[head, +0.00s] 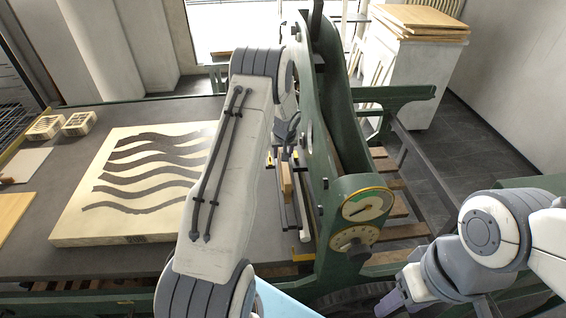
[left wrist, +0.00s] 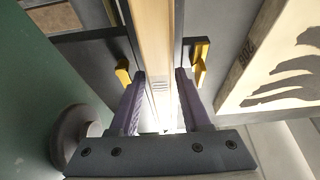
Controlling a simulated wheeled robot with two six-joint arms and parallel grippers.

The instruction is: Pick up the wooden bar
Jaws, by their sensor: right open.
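The wooden bar (head: 287,180) is pale and narrow and lies lengthwise in a dark rail on the press bed, left of the green press frame. In the left wrist view the bar (left wrist: 155,40) runs from the top edge down between the fingers of my left gripper (left wrist: 160,75). Those purple fingers are apart, one on each side of the bar, and do not clearly touch it. In the head view my left arm hides most of that gripper. My right gripper (head: 395,300) is open and empty at the lower right, away from the bar.
The green press frame (head: 330,130) with dials (head: 367,205) rises just right of the bar. A pale litho stone (head: 75,225) with dark wavy stripes lies left on the grey bed. Yellow clips (left wrist: 199,62) flank the rail. Boards (head: 420,17) lie on a white cabinet behind.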

